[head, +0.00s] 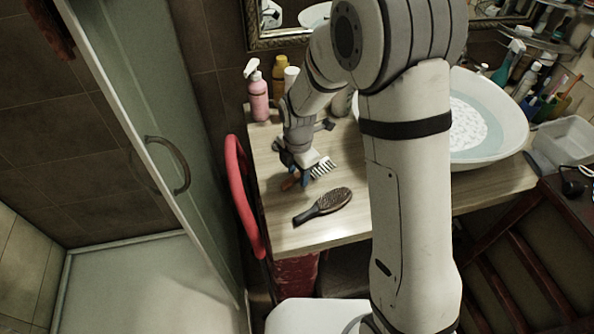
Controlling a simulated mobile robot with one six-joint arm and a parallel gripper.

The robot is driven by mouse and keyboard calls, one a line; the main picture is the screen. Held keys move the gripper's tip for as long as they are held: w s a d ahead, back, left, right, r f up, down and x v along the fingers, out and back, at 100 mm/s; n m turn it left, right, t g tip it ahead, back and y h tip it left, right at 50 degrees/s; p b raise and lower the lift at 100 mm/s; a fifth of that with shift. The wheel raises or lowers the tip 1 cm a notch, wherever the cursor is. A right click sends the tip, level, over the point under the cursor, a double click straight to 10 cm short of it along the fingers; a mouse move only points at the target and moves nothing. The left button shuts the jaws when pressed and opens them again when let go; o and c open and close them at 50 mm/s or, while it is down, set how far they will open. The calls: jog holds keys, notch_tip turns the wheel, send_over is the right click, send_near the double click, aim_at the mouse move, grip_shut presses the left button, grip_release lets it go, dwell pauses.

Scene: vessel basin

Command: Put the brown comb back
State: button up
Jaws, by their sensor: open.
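My gripper (299,178) is low over the left part of the wooden counter, pointing down with its jaws open. A reddish-brown piece (289,185) shows just left of the fingertips, and pale comb-like teeth (322,167) show just right of them. They look like two ends of one comb, with its middle hidden behind the fingers. I cannot tell whether the fingers touch it. A dark oval hairbrush (327,204) with a brownish bristle face lies on the counter in front of the gripper, apart from it.
A white basin (500,128) is right, partly behind my arm. Cups with brushes (545,106) stand beyond it. A red chair back (236,190) touches or nears the left edge.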

aim_at(298, 176)
notch_tip(298, 176, up, 12)
dwell(0.6)
dwell(0.5)
